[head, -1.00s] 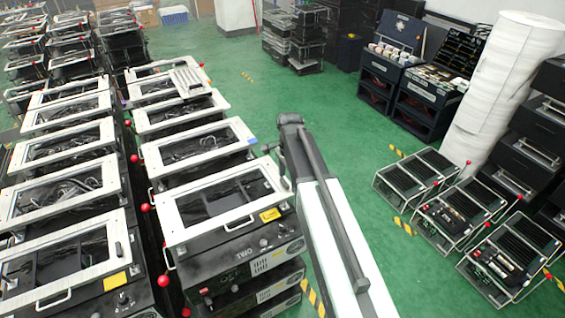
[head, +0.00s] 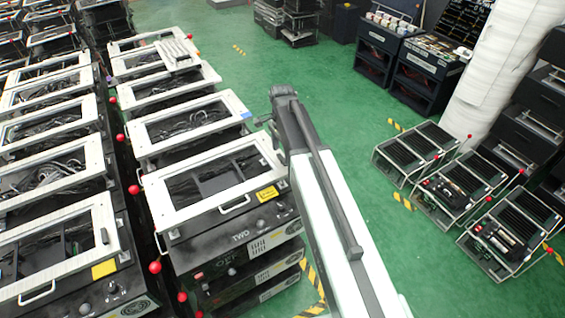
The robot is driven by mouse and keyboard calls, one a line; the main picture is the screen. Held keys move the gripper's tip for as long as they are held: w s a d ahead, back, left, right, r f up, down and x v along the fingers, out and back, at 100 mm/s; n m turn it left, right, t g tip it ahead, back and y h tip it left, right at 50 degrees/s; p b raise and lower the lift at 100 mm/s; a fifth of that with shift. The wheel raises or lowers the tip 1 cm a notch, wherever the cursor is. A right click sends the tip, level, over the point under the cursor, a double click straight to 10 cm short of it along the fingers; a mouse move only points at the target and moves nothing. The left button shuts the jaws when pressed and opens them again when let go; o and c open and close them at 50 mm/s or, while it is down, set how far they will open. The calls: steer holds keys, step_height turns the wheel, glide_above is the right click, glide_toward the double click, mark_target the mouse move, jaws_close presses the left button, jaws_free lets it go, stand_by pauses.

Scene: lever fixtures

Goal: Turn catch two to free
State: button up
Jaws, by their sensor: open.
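The unit marked TWO (head: 240,237) is a black box with a white-framed, windowed top, left of my arm. A red ball knob (head: 155,267) on a thin rod is at its front left corner, and it looks like the catch lever. Which end of its travel is free cannot be read. My gripper (head: 266,121) is at the far end of my raised arm, above and beyond the unit's right rear corner. It is small and partly hidden by the arm's end link. It looks empty and is well apart from the red knob.
More red knobs (head: 134,190) line the narrow gap between two rows of boxes. A neighbouring white-framed unit (head: 62,240) stands at left.

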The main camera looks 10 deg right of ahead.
step_height(320, 180, down, 2)
steer(key=shift+f+b, duration=0.1)
steer(key=shift+b, duration=0.35)
steer(key=c, duration=1.4)
